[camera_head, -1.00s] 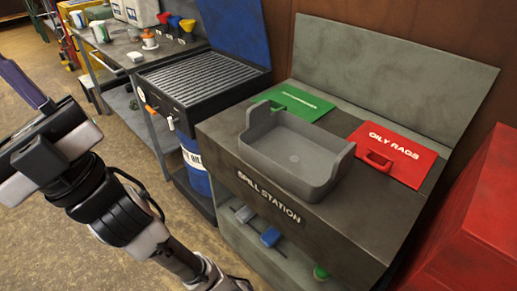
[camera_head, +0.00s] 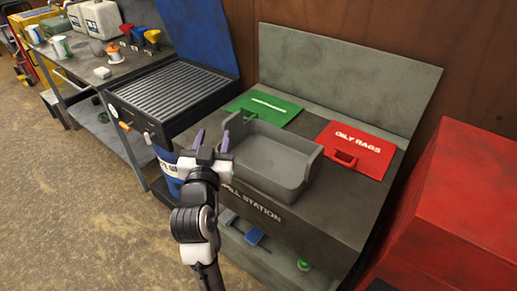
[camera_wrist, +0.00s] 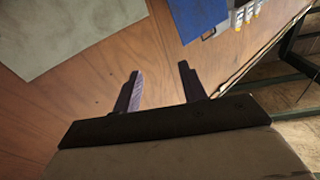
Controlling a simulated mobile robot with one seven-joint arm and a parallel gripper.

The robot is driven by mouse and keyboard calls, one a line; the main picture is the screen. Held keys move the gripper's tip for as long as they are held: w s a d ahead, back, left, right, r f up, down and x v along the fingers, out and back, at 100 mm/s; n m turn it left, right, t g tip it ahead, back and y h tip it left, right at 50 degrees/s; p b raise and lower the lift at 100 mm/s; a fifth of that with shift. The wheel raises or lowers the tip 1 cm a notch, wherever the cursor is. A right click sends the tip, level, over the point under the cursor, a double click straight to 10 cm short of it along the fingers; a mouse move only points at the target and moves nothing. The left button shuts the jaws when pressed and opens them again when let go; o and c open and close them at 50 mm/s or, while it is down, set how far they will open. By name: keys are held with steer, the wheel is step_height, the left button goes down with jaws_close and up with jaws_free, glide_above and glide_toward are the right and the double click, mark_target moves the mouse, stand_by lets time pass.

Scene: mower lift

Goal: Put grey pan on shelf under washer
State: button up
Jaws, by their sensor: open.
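The grey pan (camera_head: 270,160) sits upright and empty on top of the spill station bench (camera_head: 330,205). My gripper (camera_head: 211,142) is open and empty, its two purple fingers pointing up, just left of the pan's left side in the head view. I cannot tell whether it touches the pan. In the wrist view my gripper (camera_wrist: 160,85) shows its fingers apart with nothing between them, facing the wooden wall. The washer (camera_head: 172,95), with a ribbed top and raised blue lid, stands left of the bench. The shelf under it is mostly hidden behind a blue drum and my arm.
A green lid (camera_head: 264,108) and a red "oily rags" lid (camera_head: 355,150) lie on the bench top. A blue drum (camera_head: 166,172) stands below the washer's front. A large red cabinet (camera_head: 455,220) is at right. Open floor (camera_head: 80,220) lies at front left.

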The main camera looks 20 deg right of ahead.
steer(key=s+d+f+m+g+h, duration=0.2)
steer(key=s+d+f+g+h, duration=0.15)
steer(key=d, duration=0.45)
steer(key=m+g+h, duration=0.2)
steer(key=m+g, duration=0.2)
steer(key=g, duration=0.2)
glide_toward(310, 169)
steer(key=b+x, duration=0.1)
steer(key=b, duration=0.2)
steer(key=b+x, duration=0.1)
steer(key=b, duration=0.2)
steer(key=b+x, duration=0.1)
steer(key=b, duration=0.2)
steer(key=shift+w+d+f+t, duration=0.15)
steer(key=shift+d+f+t, duration=0.1)
steer(key=shift+f, duration=0.15)
steer(key=shift+b, duration=0.6)
steer(key=shift+w+d+b, duration=0.1)
steer(key=shift+d+b, duration=0.1)
steer(key=shift+b, duration=0.1)
steer(key=p+x, duration=0.1)
steer(key=x, duration=0.3)
steer(key=shift+w+d+r, duration=0.15)
steer(key=shift+d, duration=0.1)
steer(key=shift+w+a+p+x, duration=0.15)
steer(key=shift+p+x, duration=0.35)
steer(key=shift+x, duration=1)
steer(key=shift+w+a+p+x, duration=0.15)
steer(key=shift+p+x, duration=0.3)
steer(key=shift+x, duration=1.1)
